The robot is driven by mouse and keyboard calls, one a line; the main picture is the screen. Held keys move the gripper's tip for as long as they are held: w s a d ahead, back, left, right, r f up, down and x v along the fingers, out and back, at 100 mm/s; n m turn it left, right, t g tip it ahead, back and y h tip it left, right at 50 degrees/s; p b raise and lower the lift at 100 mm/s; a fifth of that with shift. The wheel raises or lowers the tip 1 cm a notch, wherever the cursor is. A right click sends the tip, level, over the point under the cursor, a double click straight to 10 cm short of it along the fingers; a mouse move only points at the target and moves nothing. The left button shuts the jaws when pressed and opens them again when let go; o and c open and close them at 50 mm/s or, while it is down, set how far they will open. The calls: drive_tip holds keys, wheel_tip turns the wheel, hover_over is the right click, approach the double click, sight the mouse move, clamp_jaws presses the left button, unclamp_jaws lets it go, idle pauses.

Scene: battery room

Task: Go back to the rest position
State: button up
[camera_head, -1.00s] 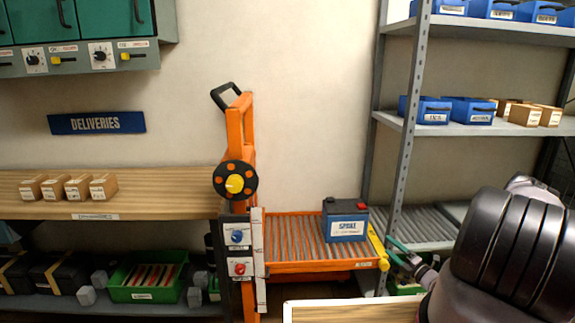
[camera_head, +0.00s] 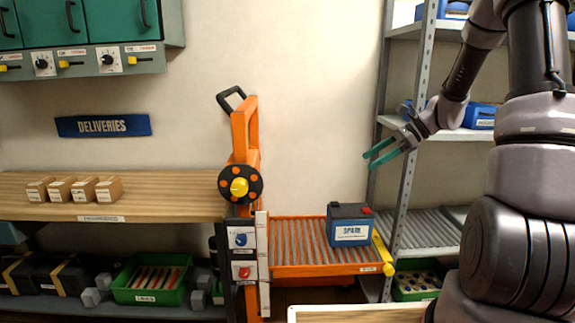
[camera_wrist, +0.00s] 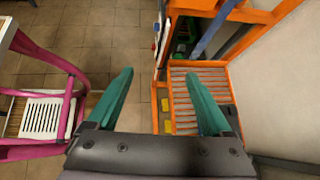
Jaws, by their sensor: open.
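My gripper (camera_head: 384,154) is open and empty, raised in front of the right-hand shelf rack, above and to the right of the orange lift. In the wrist view its two green fingers (camera_wrist: 158,98) stand wide apart with nothing between them. My arm fills the right side of the head view. A blue battery with a white label (camera_head: 350,226) sits on the roller deck (camera_head: 296,246) of the orange lift, near its right end, apart from my gripper.
The orange lift (camera_head: 244,140) stands mid-view. The metal rack (camera_head: 410,150) holds blue bins close behind my arm. A wooden shelf (camera_head: 150,206) with small boxes (camera_head: 73,189) is at left. A pink-framed cart (camera_wrist: 60,110) shows in the wrist view. Open floor (camera_wrist: 105,60) lies between cart and lift.

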drive_tip(key=s+r+n+t+h, duration=0.3)
drive_tip(key=s+r+n, duration=0.4)
drive_tip(key=s, duration=0.5)
drive_tip(key=s+r+n+t+h, duration=0.2)
drive_tip(key=s+r+n+h, duration=0.3)
drive_tip(key=s+r, duration=0.6)
drive_tip(key=s+n, duration=0.1)
drive_tip(key=n, duration=0.1)
drive_tip(key=shift+a+n+t, duration=0.15)
drive_tip(key=shift+n+t, duration=0.15)
drive_tip(key=shift+t, duration=0.1)
